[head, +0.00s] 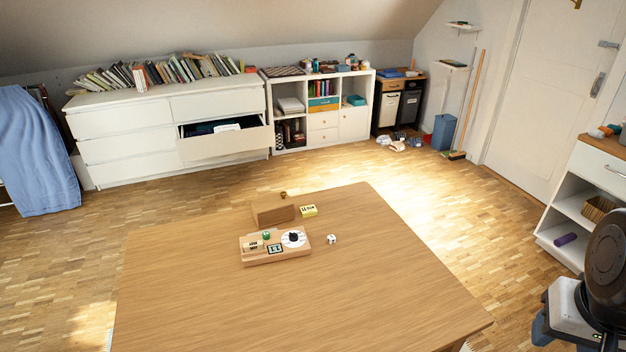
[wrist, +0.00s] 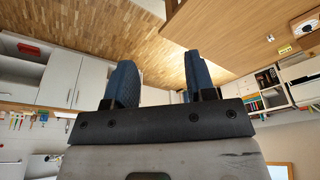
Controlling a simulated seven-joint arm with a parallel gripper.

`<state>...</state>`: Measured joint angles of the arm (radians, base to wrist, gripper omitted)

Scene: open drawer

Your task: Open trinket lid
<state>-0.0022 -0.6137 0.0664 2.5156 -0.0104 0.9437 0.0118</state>
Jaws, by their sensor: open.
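A small brown wooden box (head: 272,213) stands near the far edge of the table in the head view; I take it to be the trinket box. A small dark knob (head: 283,194) shows at its back, and I cannot make out a lid seam. My gripper (wrist: 162,75) shows in the wrist view with its two blue fingers apart and nothing between them. It is away from the box, off the table. Its fingers do not show in the head view.
The near tabletop (head: 280,310) is clear. A white dresser (head: 125,140) has an open drawer (head: 225,145).

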